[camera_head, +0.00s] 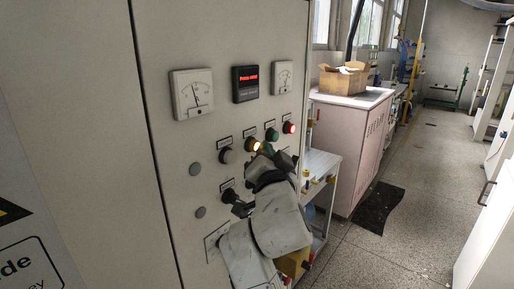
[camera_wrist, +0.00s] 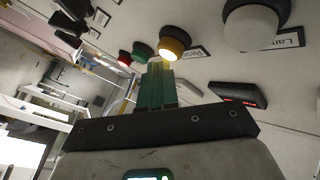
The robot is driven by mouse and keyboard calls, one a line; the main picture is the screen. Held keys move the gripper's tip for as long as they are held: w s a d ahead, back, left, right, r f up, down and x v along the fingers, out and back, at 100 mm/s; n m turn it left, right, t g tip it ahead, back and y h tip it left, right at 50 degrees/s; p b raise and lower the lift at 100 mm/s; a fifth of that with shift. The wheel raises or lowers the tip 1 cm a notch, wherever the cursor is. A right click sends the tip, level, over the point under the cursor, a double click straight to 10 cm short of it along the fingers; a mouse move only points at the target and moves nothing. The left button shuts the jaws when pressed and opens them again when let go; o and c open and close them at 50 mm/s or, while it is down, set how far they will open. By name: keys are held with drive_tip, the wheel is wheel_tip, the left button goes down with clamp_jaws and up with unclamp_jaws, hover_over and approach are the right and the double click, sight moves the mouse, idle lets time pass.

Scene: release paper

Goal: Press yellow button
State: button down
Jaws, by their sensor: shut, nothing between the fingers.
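The yellow button (camera_head: 253,144) glows on the front of the pale control cabinet, in a row with a green button (camera_head: 271,134) and a red button (camera_head: 289,127). In the wrist view the yellow button (camera_wrist: 174,42) shows a bright lit face just above my fingertips. My gripper (camera_head: 266,150) is shut and empty, with its tip right beside the yellow button. In the wrist view my gripper's green fingers (camera_wrist: 155,66) are together and lit by the button's glow. I cannot tell whether the tip touches it.
A red-lit display (camera_head: 246,84) and a dial gauge (camera_head: 193,94) are above. A pink cabinet (camera_head: 348,145) with a cardboard box (camera_head: 343,79) stands to the right. The floor beyond is mostly open.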

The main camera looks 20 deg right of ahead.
drive_tip(key=shift+w+a+b, duration=0.2)
drive_tip(key=shift+w+b, duration=0.1)
drive_tip(key=shift+b, duration=0.05)
idle(0.4)
idle(0.3)
drive_tip(key=shift+s+d, duration=0.4)
drive_tip(key=shift+s, duration=0.35)
drive_tip(key=s+d, duration=0.1)
drive_tip(key=s+p, duration=0.1)
drive_tip(key=s, duration=0.1)
drive_tip(key=s+d, duration=0.1)
drive_tip(key=shift+s+d+p, duration=0.15)
drive_tip(key=shift+d+p, duration=0.15)
drive_tip(key=shift+p, duration=0.1)
idle(0.6)
